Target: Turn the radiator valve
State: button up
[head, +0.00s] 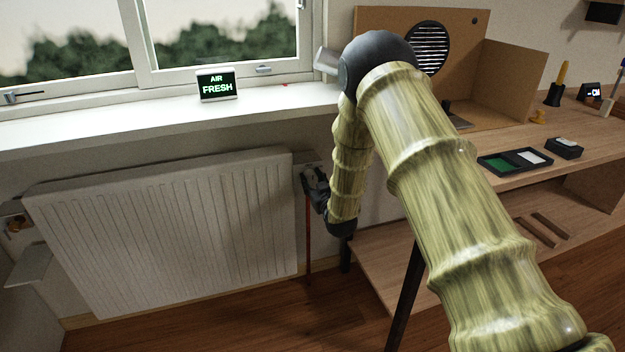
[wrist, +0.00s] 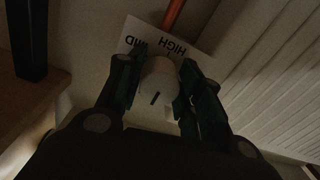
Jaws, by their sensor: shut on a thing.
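The radiator valve (wrist: 156,84) is a pale round knob with a dark mark on its face, in the middle of the wrist view. Behind it is a white label plate (wrist: 141,32) with the words "HIGH" and "MID", seen upside down. My gripper (wrist: 155,88) is shut on the knob, one finger on each side of it. In the head view my gripper (head: 316,186) is at the right end of the white radiator (head: 165,225), and the knob is hidden there. The copper pipe (wrist: 172,14) shows beyond the label.
The window sill (head: 130,118) runs above the radiator and holds a display (head: 217,86) reading "AIR FRESH". A wooden desk (head: 490,178) with several small items stands at the right. A dark desk leg (wrist: 27,40) is near my gripper at the left of the wrist view.

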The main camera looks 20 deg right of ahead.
jog(key=shift+n, duration=0.3)
jog(key=o, duration=1)
jog(key=shift+o, duration=0.2)
jog(key=s, duration=1.2)
jog(key=shift+d, duration=0.45)
